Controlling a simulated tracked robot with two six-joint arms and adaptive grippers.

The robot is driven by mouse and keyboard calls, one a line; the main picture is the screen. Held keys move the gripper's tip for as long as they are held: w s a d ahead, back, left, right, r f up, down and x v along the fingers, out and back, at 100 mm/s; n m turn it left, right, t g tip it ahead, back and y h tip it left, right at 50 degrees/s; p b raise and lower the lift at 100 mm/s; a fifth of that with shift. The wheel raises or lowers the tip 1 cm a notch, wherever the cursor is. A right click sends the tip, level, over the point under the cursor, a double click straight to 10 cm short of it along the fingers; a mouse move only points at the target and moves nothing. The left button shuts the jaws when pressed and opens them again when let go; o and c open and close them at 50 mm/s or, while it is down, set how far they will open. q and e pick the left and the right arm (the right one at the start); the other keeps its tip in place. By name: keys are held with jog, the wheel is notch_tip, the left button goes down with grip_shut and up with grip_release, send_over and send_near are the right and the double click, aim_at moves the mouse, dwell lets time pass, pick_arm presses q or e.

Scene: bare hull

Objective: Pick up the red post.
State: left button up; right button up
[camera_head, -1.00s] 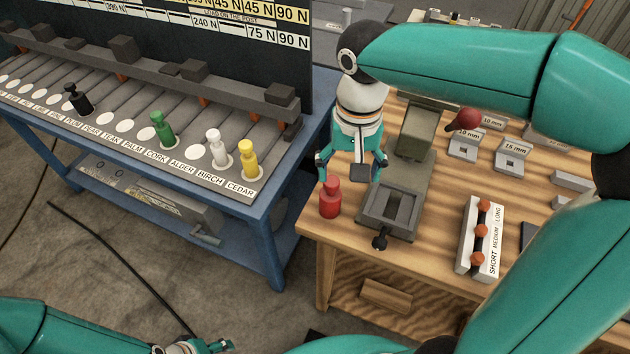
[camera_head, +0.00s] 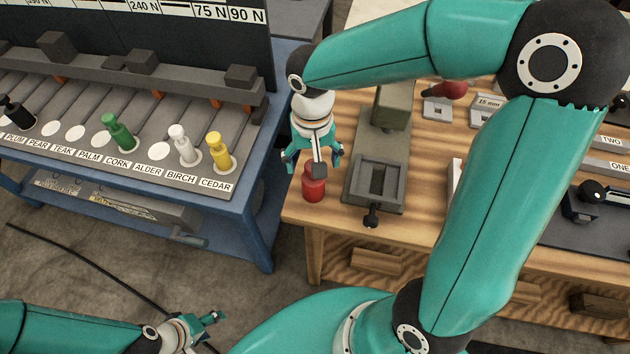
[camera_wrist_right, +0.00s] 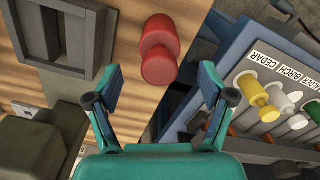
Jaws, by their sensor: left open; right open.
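The red post (camera_head: 313,188) stands upright on the left end of the wooden bench, left of a grey vise-like fixture (camera_head: 378,180). My right gripper (camera_head: 312,160) is open just above and behind the post, its fingers spread to either side and partly covering its top. In the right wrist view the red post (camera_wrist_right: 160,50) shows between and beyond the open fingertips (camera_wrist_right: 162,78), with no finger clearly touching it. My left gripper (camera_head: 216,325) is open and empty at the bottom left, over the floor, far from the post.
A blue table (camera_head: 255,225) on the left bears a grey slotted rack with yellow (camera_head: 220,152), white (camera_head: 183,145), green (camera_head: 118,132) and black (camera_head: 16,112) posts. A gap separates it from the wooden bench (camera_head: 300,215).

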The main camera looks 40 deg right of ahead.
aim_at(313, 181)
jog(key=f, duration=0.3)
jog(key=f+p, duration=0.1)
jog(key=f, duration=0.1)
jog(key=shift+s+a, duration=0.15)
jog(key=shift+s, duration=0.15)
jog(key=shift+w+f, duration=0.1)
jog(key=shift+f, duration=0.45)
grip_shut()
